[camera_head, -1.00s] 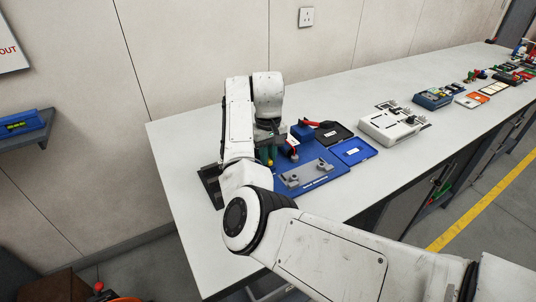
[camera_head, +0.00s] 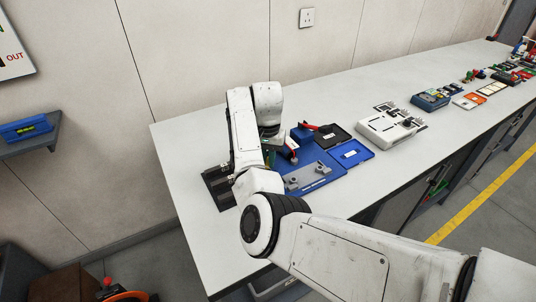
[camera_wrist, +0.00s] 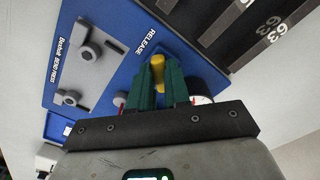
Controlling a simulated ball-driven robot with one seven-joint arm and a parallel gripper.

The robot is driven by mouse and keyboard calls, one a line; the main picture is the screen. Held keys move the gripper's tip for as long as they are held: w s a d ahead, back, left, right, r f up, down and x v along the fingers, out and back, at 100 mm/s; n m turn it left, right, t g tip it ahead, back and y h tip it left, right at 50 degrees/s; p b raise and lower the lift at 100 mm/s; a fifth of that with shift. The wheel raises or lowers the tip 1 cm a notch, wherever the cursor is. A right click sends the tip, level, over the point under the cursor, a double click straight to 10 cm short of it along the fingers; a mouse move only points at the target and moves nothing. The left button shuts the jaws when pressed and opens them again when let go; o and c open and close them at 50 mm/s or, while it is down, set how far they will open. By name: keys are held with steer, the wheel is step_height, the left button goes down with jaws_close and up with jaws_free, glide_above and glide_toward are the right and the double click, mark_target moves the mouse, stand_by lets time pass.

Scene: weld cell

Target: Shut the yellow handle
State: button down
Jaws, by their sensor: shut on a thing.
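The yellow handle (camera_wrist: 157,70) shows in the wrist view between the green fingers of my gripper (camera_wrist: 158,88). My gripper is shut on it, and the fingers hide its lower part. A round white dial (camera_wrist: 201,99) is partly visible just right of the fingers.
A dark slotted tray (camera_head: 221,190) with numbers lies left of the press. A blue tray (camera_head: 352,152), a black tray (camera_head: 333,137) and a white device (camera_head: 388,127) stand to the right. The bench top (camera_head: 200,140) is clear behind my arm.

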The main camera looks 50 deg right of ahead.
steer(key=m+p, duration=0.1)
steer(key=m, duration=0.3)
steer(key=shift+w+m, duration=0.1)
steer(key=shift+m, duration=0.2)
steer(key=m, duration=0.4)
steer(key=shift+w+m, duration=0.15)
steer(key=shift+m, duration=0.25)
steer(key=c, duration=1.1)
jaws_free()
step_height(320, 180, up, 11)
steer(key=shift+f+b, duration=0.1)
steer(key=shift+b, duration=0.3)
steer(key=shift+f, duration=0.1)
